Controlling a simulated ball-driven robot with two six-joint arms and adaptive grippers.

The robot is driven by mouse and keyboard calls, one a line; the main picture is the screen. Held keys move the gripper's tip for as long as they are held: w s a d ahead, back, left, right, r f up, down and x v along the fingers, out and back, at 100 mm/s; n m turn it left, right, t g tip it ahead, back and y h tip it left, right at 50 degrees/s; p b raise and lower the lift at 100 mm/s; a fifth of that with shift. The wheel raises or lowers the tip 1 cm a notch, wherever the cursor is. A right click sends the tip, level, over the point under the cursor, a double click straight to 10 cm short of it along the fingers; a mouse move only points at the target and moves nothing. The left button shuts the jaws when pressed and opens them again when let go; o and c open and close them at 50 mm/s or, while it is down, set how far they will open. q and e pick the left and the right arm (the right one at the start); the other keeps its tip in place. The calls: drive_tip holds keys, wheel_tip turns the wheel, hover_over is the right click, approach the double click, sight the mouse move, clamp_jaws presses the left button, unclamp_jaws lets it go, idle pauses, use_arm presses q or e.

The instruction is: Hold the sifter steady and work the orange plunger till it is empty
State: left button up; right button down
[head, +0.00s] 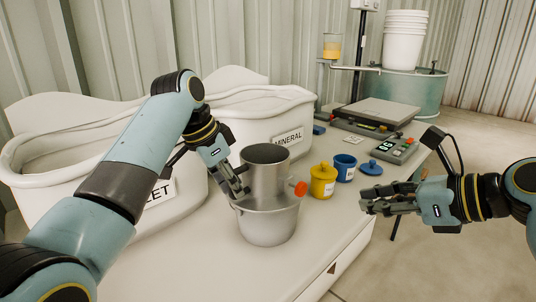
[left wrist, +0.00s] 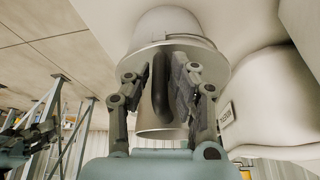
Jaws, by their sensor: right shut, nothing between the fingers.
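The grey metal sifter (head: 266,178) stands upright in the mouth of a white pail (head: 267,228) on the table. The orange plunger knob (head: 299,188) sticks out on its right side. My left gripper (head: 240,190) is at the sifter's left side. In the left wrist view its fingers (left wrist: 160,78) straddle the dark handle (left wrist: 160,90) of the sifter, with a gap showing on the left side of the handle. My right gripper (head: 368,206) is shut and empty, to the right of the knob and apart from it. The sifter's contents are hidden.
A yellow pot (head: 322,182), a blue pot (head: 345,168) and a blue lid (head: 370,168) stand right of the sifter. Behind them are a scale (head: 376,112) and its display. Large white tubs, one labelled MINERAL (head: 288,138), line the back and left.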

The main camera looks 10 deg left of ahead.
use_arm(q)
drive_tip(key=o, duration=0.3)
